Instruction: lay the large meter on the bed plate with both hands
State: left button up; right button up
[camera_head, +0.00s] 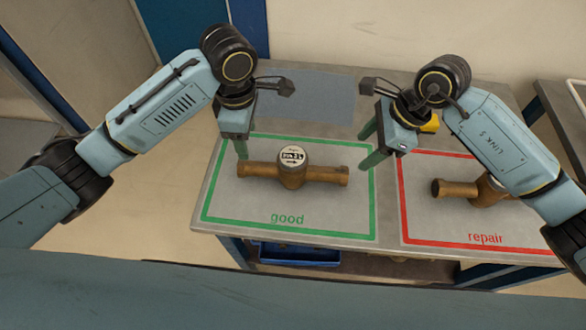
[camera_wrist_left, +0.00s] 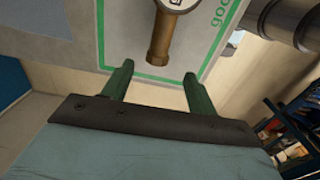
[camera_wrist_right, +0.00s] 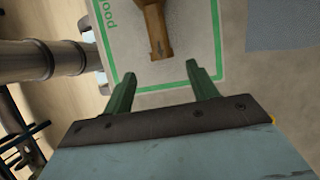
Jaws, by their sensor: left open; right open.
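A brass meter (camera_head: 292,172) with a long pipe body and a white round dial lies in the green "good" frame (camera_head: 290,222) on the table. My left gripper (camera_head: 242,150) is open above the pipe's left end. My right gripper (camera_head: 372,145) is open by its right end. In the left wrist view, one pipe end (camera_wrist_left: 158,48) lies just beyond the open fingertips. In the right wrist view, the other end (camera_wrist_right: 160,45) lies likewise. Neither gripper holds anything. I cannot surely tell the bed plate; a flat blue-grey rectangle (camera_head: 320,104) lies at the back of the table.
A second brass meter (camera_head: 460,188) lies in the red "repair" frame (camera_head: 480,248), partly hidden by my right arm. A yellow item (camera_head: 430,124) shows behind my right gripper. A blue bin (camera_head: 298,254) is below the tabletop.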

aim_at(253, 164)
pick_arm(q)
notch_tip(253, 164, down, 13)
jog(key=shift+f, duration=0.2)
pick_arm(e)
jog(key=x, duration=1.3)
jog(key=shift+a+f, duration=0.1)
pick_arm(q)
jog(key=shift+c, duration=0.2)
pick_arm(e)
jog(key=shift+c, duration=0.2)
pick_arm(q)
grip_shut()
pick_arm(e)
grip_shut()
pick_arm(q)
jog(key=shift+r, duration=0.1)
